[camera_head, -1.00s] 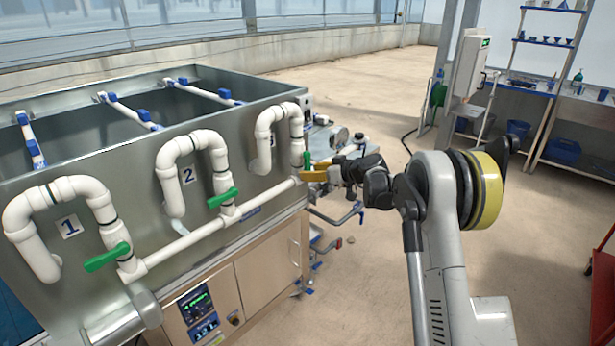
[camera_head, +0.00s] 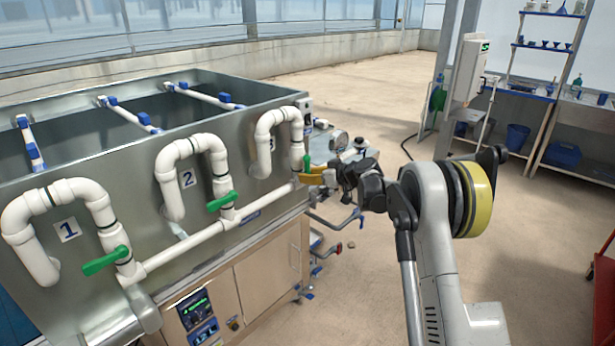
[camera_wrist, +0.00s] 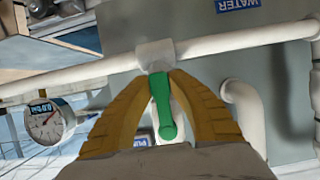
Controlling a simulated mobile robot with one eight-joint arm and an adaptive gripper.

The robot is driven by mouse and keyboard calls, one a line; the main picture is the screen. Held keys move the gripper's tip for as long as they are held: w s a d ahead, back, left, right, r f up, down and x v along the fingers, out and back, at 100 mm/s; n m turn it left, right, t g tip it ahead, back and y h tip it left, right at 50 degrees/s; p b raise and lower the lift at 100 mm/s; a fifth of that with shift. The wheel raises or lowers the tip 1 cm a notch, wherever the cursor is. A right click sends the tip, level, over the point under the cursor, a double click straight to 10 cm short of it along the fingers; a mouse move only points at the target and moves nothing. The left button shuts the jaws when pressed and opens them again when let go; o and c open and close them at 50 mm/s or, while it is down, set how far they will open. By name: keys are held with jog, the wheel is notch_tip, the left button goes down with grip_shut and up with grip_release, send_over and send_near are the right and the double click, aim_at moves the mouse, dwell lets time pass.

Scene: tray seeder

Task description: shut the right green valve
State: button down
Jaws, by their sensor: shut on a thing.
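The right green valve (camera_head: 307,163) is at the right end of the white pipe, beneath the bend numbered 3. Its handle stands about upright in the head view, close to the line of the pipe riser. My gripper (camera_head: 311,177) comes in from the right, with yellow fingers at this valve. In the wrist view, the two yellow fingers of my gripper (camera_wrist: 161,78) close on either side of the green handle (camera_wrist: 163,105). The handle's rounded end sticks out between them. The middle valve (camera_head: 222,201) and left valve (camera_head: 105,261) have their handles lying crosswise to their risers.
The white horizontal pipe (camera_head: 190,241) runs along the front of the metal tank (camera_head: 222,150). A pressure gauge (camera_wrist: 45,122) sits beside the fingers in the wrist view. A small control screen (camera_head: 196,307) is below. The floor right of the tank is mostly clear.

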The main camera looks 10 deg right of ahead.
jog(key=s+a+m+y, duration=0.1)
jog(key=m, duration=0.1)
jog(key=s+a+r+m+g+y, duration=0.1)
jog(key=m+y, duration=0.1)
jog(key=m, duration=0.1)
jog(key=s+a+r+m+g+y+p, duration=0.1)
jog(key=a+m, duration=0.1)
jog(key=shift+r+m+y, duration=0.25)
jog(key=shift+m+y, duration=0.05)
jog(key=shift+s+a+r+m+t+y, duration=0.15)
jog(key=shift+r+m+y, duration=0.4)
jog(key=shift+m, duration=0.45)
jog(key=shift+s+a+r+m+t+y, duration=0.1)
jog(key=shift+a+r+m+y, duration=0.15)
jog(key=shift+r+m, duration=0.6)
jog(key=shift+s+a+r+m+t+y, duration=0.1)
jog(key=shift+r+m+y, duration=0.4)
jog(key=shift+m, duration=0.65)
jog(key=shift+w, duration=0.1)
jog(key=c, duration=1.2)
grip_release()
